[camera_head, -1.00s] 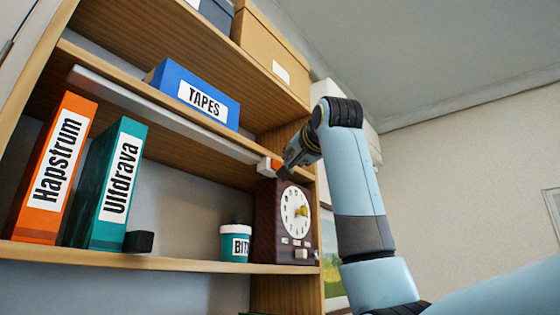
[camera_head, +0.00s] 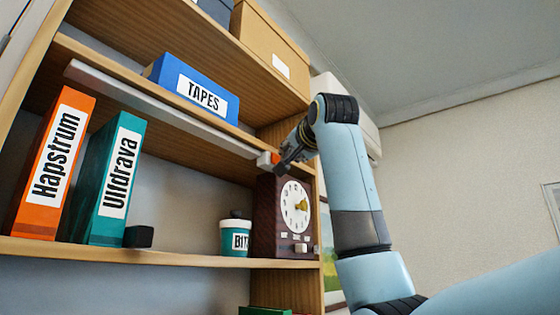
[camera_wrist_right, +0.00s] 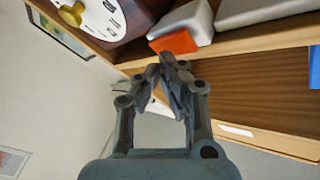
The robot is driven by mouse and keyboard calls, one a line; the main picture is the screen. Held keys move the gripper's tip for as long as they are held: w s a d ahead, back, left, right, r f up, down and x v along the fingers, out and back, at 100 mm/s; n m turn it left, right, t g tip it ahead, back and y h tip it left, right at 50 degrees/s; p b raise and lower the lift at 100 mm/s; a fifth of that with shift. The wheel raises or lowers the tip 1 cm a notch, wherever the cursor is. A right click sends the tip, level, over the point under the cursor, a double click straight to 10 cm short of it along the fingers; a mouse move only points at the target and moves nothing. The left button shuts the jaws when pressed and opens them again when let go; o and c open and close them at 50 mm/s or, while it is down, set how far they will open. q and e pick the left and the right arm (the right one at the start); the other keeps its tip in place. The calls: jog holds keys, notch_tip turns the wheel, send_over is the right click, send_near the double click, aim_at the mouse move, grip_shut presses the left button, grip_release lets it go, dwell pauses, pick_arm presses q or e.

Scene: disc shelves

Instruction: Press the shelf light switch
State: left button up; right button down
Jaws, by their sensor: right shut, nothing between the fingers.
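The shelf light is a long grey bar (camera_head: 160,110) under the middle shelf and looks unlit. At its right end is a white housing with an orange-red switch (camera_head: 267,158), also large in the wrist view (camera_wrist_right: 174,42). My right gripper (camera_head: 281,166) is at the switch, just to its right in the head view. In the wrist view its closed, empty fingertips (camera_wrist_right: 169,62) point at the orange face with almost no gap; I cannot tell whether they touch it. My left gripper is not in view.
A dark clock (camera_head: 268,218) stands right below the switch. A teal pot (camera_head: 234,251), a teal binder (camera_head: 92,205) and an orange binder (camera_head: 38,205) share that shelf. A blue TAPES box (camera_head: 165,75) sits above the light. Room right of the shelves is open.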

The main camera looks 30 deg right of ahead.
jog(key=shift+w, duration=0.1)
dwell(0.5)
jog(key=shift+w+a, duration=0.15)
jog(key=shift+w, duration=0.1)
jog(key=shift+s, duration=0.35)
dwell(0.4)
jog(key=s+d+b, duration=0.2)
jog(key=s, duration=0.3)
jog(key=shift+s+d, duration=0.3)
dwell(0.4)
